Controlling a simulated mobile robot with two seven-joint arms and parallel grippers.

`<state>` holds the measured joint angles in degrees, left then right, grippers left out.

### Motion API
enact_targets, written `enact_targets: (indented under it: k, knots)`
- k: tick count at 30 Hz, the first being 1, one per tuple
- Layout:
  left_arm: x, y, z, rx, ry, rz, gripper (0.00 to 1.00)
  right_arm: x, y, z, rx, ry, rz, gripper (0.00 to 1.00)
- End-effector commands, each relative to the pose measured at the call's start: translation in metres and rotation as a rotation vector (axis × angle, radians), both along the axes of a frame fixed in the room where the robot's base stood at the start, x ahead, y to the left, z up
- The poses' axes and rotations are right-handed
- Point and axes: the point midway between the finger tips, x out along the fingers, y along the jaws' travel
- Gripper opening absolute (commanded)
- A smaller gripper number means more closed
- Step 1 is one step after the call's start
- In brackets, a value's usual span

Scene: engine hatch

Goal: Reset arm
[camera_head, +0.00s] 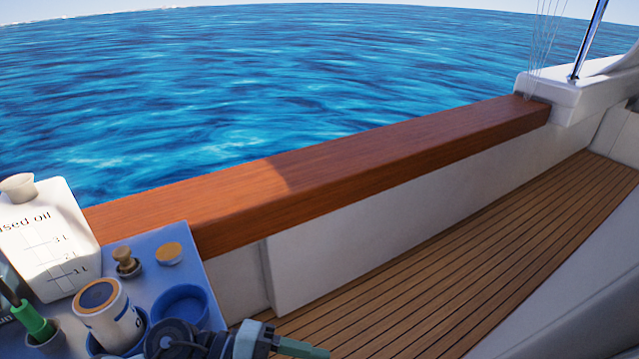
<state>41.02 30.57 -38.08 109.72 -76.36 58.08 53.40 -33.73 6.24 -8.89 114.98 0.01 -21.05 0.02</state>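A dark, jointed part of what looks like my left arm shows at the bottom edge, in front of the blue tray. It ends in a grey-blue block and a greenish finger-like tip, which I take for my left gripper (300,348). It points right, above the wooden deck in the picture. The lower part is cut off by the frame, so I cannot tell whether it is open or shut or holds anything. My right gripper is not in view.
A blue tray (215,270) at the lower left holds a white oil filter (112,318), caps and a green-handled tool (35,322). A used oil jug (48,240) stands beside it. A wooden rail (330,170) runs along the deck (450,270), which looks clear.

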Motion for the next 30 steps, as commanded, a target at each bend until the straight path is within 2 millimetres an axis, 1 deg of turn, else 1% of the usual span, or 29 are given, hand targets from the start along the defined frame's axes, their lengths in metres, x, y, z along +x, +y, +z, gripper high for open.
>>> enact_targets:
  k: [1,3,6,8,11,14,16,17,20,21,23,24,26,27,30]
  knots:
    - [-0.005,-0.006,0.011,-0.101,0.040,0.052,0.58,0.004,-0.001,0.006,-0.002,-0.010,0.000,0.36]
    - [-0.005,-0.008,0.021,-0.230,0.093,0.140,0.58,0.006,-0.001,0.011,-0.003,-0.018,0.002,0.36]
    - [0.000,-0.002,0.030,-0.384,0.176,0.295,0.58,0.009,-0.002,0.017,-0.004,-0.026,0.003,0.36]
    - [0.005,0.005,0.031,-0.460,0.228,0.399,0.58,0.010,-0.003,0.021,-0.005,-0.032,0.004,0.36]
    - [0.011,0.024,0.024,-0.556,0.326,0.590,0.58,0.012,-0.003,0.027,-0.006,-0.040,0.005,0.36]
    - [0.014,0.048,0.005,-0.610,0.433,0.796,0.58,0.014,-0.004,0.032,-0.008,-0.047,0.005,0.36]
    - [0.011,0.067,-0.015,-0.623,0.517,0.944,0.58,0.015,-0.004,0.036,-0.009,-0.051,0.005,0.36]
    - [0.009,0.075,-0.025,-0.622,0.553,1.007,0.58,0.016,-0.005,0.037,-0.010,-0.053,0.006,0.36]
    - [-0.008,0.104,-0.063,-0.592,0.685,1.215,0.58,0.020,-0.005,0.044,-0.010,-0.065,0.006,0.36]
    - [-0.019,0.114,-0.079,-0.568,0.740,1.294,0.58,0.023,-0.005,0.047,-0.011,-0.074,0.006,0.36]
    - [-0.039,0.130,-0.105,-0.522,0.827,1.410,0.58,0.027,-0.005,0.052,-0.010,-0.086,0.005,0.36]
    - [-0.055,0.140,-0.122,-0.485,0.888,1.481,0.58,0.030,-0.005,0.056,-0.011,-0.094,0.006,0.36]
    - [-0.081,0.152,-0.145,-0.421,0.975,1.577,0.58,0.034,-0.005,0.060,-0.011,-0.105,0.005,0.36]
    - [-0.099,0.159,-0.158,-0.381,1.030,1.629,0.58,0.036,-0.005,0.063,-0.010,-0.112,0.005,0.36]
    - [-0.139,0.171,-0.184,-0.284,1.147,1.725,0.58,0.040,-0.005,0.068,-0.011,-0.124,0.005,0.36]
